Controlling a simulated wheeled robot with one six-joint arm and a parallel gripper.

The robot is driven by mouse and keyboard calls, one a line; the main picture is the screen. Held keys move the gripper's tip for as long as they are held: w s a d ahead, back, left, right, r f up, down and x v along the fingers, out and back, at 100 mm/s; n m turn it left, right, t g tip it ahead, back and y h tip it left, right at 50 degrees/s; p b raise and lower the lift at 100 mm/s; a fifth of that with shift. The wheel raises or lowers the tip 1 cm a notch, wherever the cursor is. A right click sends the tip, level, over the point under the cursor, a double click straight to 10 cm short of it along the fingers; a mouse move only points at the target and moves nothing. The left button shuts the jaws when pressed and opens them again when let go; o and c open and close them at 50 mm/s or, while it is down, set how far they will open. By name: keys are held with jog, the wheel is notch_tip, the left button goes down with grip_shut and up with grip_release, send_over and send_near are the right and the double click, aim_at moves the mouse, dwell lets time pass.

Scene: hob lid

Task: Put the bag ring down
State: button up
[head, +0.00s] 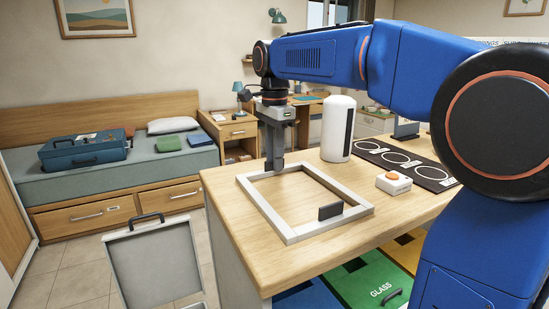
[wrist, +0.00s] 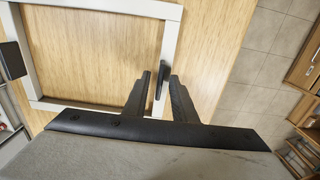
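The bag ring (head: 264,208) is a pale square frame with upright dark tabs on opposite sides. In the head view it appears to lie flat on the wooden counter (head: 232,222); its near tab (head: 331,211) is free. My gripper (head: 274,166) points down at the ring's far side. In the wrist view the ring (wrist: 170,45) fills the upper left, and its other dark tab (wrist: 163,75) stands between my fingers (wrist: 159,82). The fingers are apart, with a visible gap beside the tab. That tab is hidden behind my fingers in the head view.
A white cylinder (head: 338,128), a black panel with white rings (head: 405,160) and a box with an orange button (head: 393,182) are on the counter right of the ring. A grey panel with a handle (head: 155,265) stands at front left. Coloured bins (head: 375,283) sit below the counter.

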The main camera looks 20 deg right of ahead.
notch_tip(320, 180, up, 12)
jog(key=shift+r, duration=0.15)
dwell(0.4)
